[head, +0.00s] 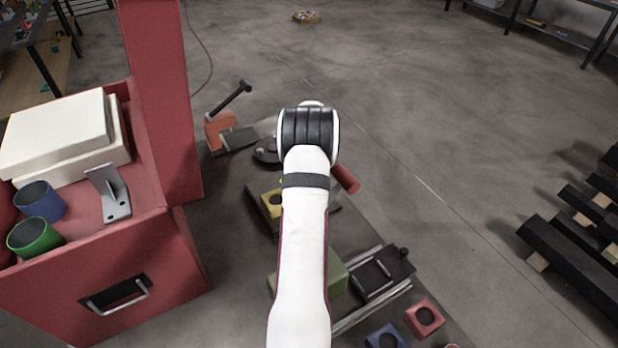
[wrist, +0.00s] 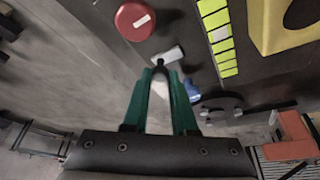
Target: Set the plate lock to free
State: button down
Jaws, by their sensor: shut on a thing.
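In the wrist view my gripper (wrist: 161,77) has two green fingers, closed together at their tips around a small part of a dark panel (wrist: 178,28). A small pale grey plate with a dark knob (wrist: 170,56) shows right at the fingertips and seems to be what they hold. I cannot tell for sure whether it is the plate lock or which setting it has. A small blue piece (wrist: 192,90) sits just right of the fingers. In the head view my own arm hides the gripper and the held part.
A red round knob (wrist: 134,20) and a yellow marked strip (wrist: 218,38) lie near the fingers. A black disc (head: 266,151) and orange clamp (head: 219,130) stand behind. A yellow block (head: 271,204), green block (head: 336,277) and sliding fixture (head: 372,277) are nearer. A red cabinet (head: 170,255) stands left.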

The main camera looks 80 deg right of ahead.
jog(key=c, duration=0.7)
grip_release()
jog(key=shift+s+d, duration=0.1)
jog(key=shift+s, duration=0.05)
jog(key=v, duration=1.5)
jog(key=shift+r, duration=0.35)
